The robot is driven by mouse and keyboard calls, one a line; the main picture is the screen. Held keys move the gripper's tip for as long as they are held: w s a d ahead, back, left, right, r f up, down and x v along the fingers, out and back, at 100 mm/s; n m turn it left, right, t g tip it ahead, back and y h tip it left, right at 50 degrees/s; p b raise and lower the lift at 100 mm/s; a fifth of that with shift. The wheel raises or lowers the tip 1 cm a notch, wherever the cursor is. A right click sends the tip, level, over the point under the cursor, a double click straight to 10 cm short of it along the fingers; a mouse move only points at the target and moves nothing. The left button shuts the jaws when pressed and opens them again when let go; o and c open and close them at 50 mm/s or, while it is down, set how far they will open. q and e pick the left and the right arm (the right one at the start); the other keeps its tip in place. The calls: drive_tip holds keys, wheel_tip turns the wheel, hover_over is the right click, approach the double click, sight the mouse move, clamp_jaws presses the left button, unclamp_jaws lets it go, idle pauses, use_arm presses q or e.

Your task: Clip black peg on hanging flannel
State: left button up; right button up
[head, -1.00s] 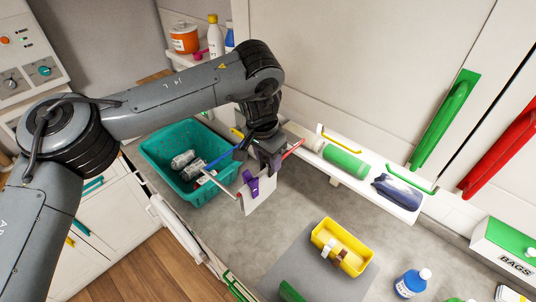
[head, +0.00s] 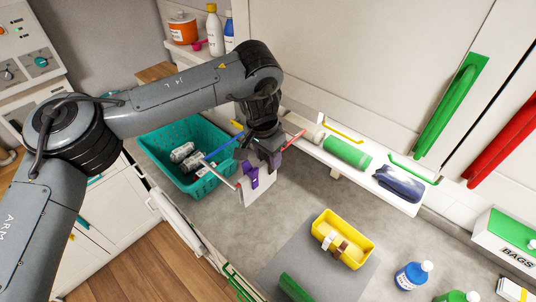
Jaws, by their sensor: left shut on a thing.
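The pale flannel (head: 257,192) hangs from a thin rail in the middle of the head view, over the grey worktop. A purple peg (head: 250,178) is clipped near its top edge. My left gripper (head: 271,160) points down at the flannel's upper right corner, just right of the purple peg. It is shut on a small dark thing, which I take to be the black peg; it blends with the dark fingers. I cannot tell whether that peg touches the cloth. My right gripper is not in view.
A teal basket (head: 154,150) with silvery items stands left of the flannel. A white shelf (head: 345,177) behind holds a green roll (head: 347,153) and a dark blue pouch (head: 398,184). A yellow tray (head: 368,249) and blue bottle (head: 412,276) stand at the front right.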

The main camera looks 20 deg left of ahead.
use_arm(q)
drive_tip(key=o, duration=1.1)
